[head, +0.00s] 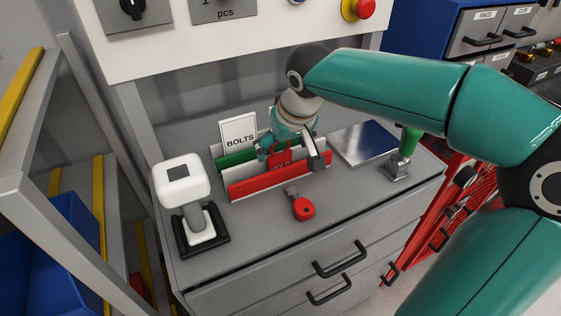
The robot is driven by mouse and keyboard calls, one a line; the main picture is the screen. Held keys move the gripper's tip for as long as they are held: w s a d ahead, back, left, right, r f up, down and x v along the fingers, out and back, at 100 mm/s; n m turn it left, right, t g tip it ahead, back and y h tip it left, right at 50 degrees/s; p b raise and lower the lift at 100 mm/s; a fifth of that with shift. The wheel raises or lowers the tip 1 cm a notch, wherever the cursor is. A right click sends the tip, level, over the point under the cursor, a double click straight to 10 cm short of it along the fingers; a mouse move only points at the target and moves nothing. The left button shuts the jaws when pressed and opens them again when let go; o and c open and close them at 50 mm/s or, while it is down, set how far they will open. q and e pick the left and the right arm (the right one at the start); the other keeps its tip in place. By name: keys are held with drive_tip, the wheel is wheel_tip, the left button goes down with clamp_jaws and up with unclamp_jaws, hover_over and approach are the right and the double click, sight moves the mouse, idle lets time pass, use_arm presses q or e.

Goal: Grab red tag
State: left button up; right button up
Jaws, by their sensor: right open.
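A red tag (281,161) with lettering, only partly readable, stands in a small rack on the grey cabinet top. My right gripper (290,158) reaches down over the rack from my teal arm. Its fingers are apart, one on each side of the red tag. I cannot tell whether they touch it. The gripper and rack front hide part of the tag. My left gripper does not show.
The rack has a red front strip (262,184), a green strip and a white BOLTS card (239,134). A white scanner-like device (182,183) stands left. A silver plate (365,143) and green-handled stamp (405,155) are right.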

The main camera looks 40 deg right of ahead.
sight(281, 154)
drive_tip(key=x, duration=0.3)
drive_tip(key=shift+d+f, duration=0.1)
drive_tip(key=shift+f, duration=0.1)
drive_tip(key=shift+c, duration=0.2)
drive_tip(key=c, duration=1)
drive_tip(key=shift+r, duration=0.15)
